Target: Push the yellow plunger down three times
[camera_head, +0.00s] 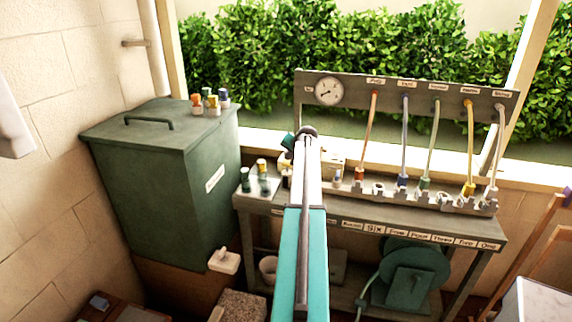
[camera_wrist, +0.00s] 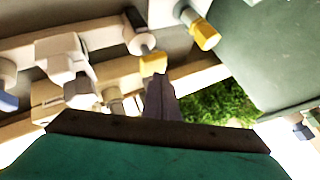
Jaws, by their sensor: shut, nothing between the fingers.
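My gripper (camera_wrist: 160,84) is shut and empty, its grey fingers together. In the wrist view a yellow block-like part (camera_wrist: 153,63) on a pale stem lies just beyond the fingertips; I cannot tell whether they touch. A second yellow-ended part (camera_wrist: 205,35) is farther up and right. I cannot tell which is the yellow plunger. In the head view my arm reaches over the bench and hides part of its left side. A yellow-orange cap (camera_head: 262,164) shows left of the arm, and a yellow hose fitting (camera_head: 469,188) is at the right.
The grey bench (camera_head: 470,226) carries a panel with a gauge (camera_head: 328,91) and several hoses. A green lidded bin (camera_head: 165,185) with small bottles on top stands left. Small bottles crowd the bench's left end. A hedge (camera_head: 250,60) lies beyond the sill.

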